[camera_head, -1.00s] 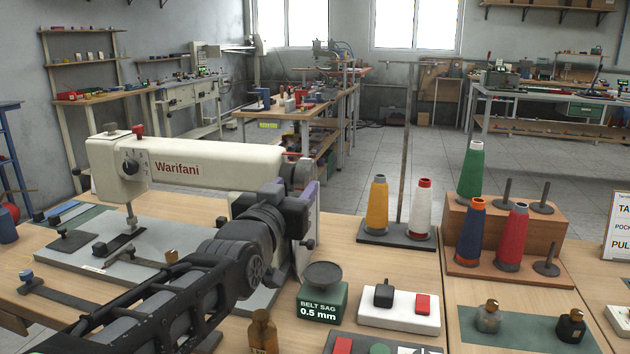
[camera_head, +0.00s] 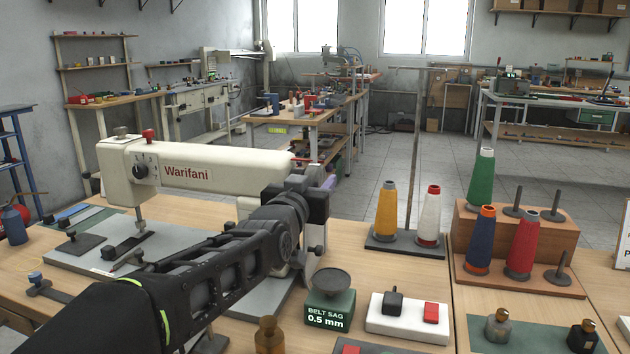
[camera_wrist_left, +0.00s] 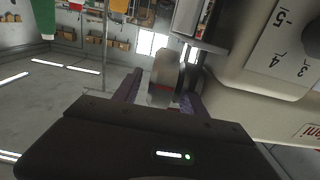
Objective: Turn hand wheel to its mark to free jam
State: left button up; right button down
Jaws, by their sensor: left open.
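The white sewing machine (camera_head: 205,168) marked "Warifani" stands at the left of the table. A small grey part of its hand wheel (camera_head: 315,173) shows at the arm's right end, mostly hidden behind my left gripper. The wheel's mark cannot be made out. My left gripper (camera_head: 328,183) is open at that end; whether it touches the wheel I cannot tell. In the left wrist view, which is turned upside down, its purple fingers (camera_wrist_left: 161,95) stand apart with the machine body (camera_wrist_left: 265,85) to their right. My right gripper is not in view.
A yellow cone (camera_head: 387,211) and a white cone (camera_head: 429,216) stand on a dark base right of my gripper. A green "BELT SAG" block (camera_head: 330,310) and a white box with a red button (camera_head: 410,325) lie in front. More thread cones stand on a wooden rack (camera_head: 540,235).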

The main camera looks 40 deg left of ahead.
pick_arm(q)
jog(key=shift+w+a, duration=0.2)
jog(key=shift+w, duration=0.25)
jog(key=shift+c, duration=0.2)
grip_shut()
